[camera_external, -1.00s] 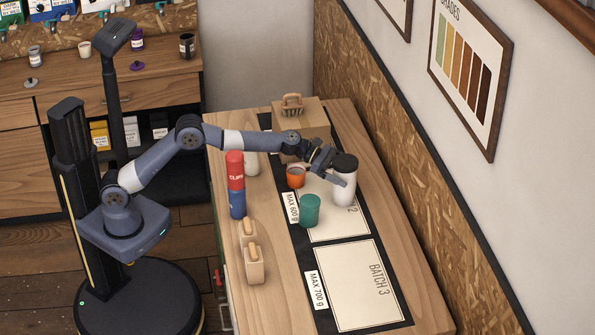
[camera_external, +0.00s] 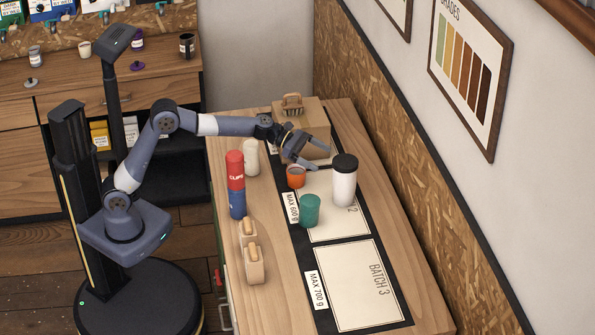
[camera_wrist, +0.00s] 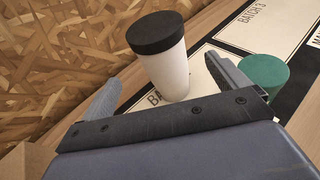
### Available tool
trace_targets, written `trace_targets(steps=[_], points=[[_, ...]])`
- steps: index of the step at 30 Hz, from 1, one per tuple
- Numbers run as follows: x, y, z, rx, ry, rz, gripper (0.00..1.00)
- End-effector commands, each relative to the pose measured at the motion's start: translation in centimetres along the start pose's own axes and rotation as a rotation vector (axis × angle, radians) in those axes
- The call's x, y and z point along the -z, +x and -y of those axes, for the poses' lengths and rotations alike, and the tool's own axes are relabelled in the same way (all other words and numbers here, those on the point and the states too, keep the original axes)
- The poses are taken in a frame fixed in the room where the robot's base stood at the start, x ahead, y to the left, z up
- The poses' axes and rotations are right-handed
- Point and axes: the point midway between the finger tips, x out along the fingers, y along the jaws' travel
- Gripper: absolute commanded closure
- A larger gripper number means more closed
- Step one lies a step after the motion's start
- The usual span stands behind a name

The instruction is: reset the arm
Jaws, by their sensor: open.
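My gripper (camera_external: 321,152) is open and empty above the wooden table (camera_external: 279,258), near its far end. In the wrist view my gripper (camera_wrist: 170,85) shows its two fingers spread apart with nothing between them at the tips. A white canister with a black lid (camera_external: 344,182) stands upright on the mat in front of the gripper, apart from it. The canister also shows in the wrist view (camera_wrist: 168,75), beyond the fingers.
A wooden box (camera_external: 313,118) with a brush is behind the gripper. The BATCH 3 card (camera_external: 358,285) is bare. A chipboard wall (camera_external: 420,190) borders the right.

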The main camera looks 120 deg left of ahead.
Motion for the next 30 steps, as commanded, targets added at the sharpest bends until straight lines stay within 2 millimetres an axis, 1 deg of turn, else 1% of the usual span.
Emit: trace_targets(steps=[1,6,21,26,30], points=[[0.0,-0.5,0.0,-0.001,0.0,0.001,0.05],[0.0,-1.4,0.0,0.0,0.0,0.001,0.05],[0.0,-1.4,0.0,0.001,0.0,0.0,0.05],[0.0,-0.5,0.1,0.002,0.0,-0.001,0.05],[0.0,1.3,0.1,0.003,0.001,-0.001,0.05]])
